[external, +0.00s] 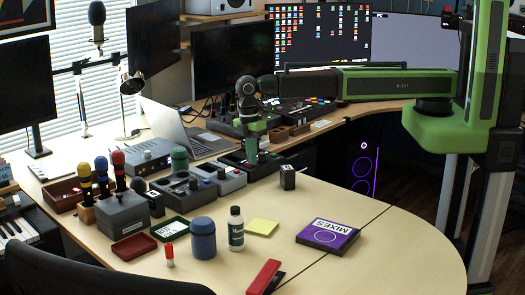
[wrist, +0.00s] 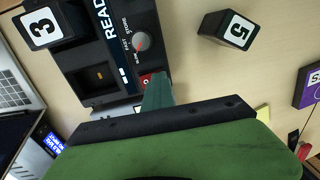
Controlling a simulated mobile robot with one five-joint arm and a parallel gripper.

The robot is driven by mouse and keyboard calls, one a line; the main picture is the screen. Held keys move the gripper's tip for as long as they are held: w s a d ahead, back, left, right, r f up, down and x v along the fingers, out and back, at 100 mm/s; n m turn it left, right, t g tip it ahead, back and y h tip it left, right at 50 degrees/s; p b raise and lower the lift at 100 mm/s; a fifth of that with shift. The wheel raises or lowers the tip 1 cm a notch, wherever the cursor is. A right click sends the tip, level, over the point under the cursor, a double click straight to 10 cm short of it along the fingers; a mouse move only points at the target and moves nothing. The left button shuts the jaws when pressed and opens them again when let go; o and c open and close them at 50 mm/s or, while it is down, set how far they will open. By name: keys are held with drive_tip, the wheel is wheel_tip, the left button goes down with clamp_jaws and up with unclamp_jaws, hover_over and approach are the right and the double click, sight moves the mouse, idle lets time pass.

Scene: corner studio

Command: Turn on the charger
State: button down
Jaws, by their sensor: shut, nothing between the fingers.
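What looks like the charger is a dark box (wrist: 85,55) in the wrist view, with "READ" lettering partly cut off, a recessed slot with an orange piece inside, and a small round knob (wrist: 141,41) with a red mark. A small red switch (wrist: 146,79) sits on its near edge, partly covered by my gripper. My gripper (wrist: 158,88) is shut and empty, its teal fingertips right at the red switch; I cannot tell if they touch. In the external view my gripper (external: 251,152) points down over the row of dark devices and hides part of the one below.
A black block marked 5 (wrist: 227,32) stands apart on the wooden desk, right of the box. A block marked 3 (wrist: 41,28) is at the box's far left.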

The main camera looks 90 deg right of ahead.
drive_tip(key=shift+w+d+r, duration=0.15)
drive_tip(key=shift+w+d, duration=0.35)
drive_tip(key=shift+w, duration=0.05)
wheel_tip(320, 180, up, 14)
drive_tip(key=s+a+p, duration=0.1)
drive_tip(key=p, duration=1.3)
drive_tip(key=shift+s, duration=0.15)
drive_tip(key=shift+a, duration=0.1)
drive_tip(key=s+d+m, duration=0.9)
drive_tip(key=s+d, duration=0.1)
drive_tip(key=s, duration=0.4)
drive_tip(key=shift+s+t+h, duration=0.3)
drive_tip(key=shift+s+t, duration=0.1)
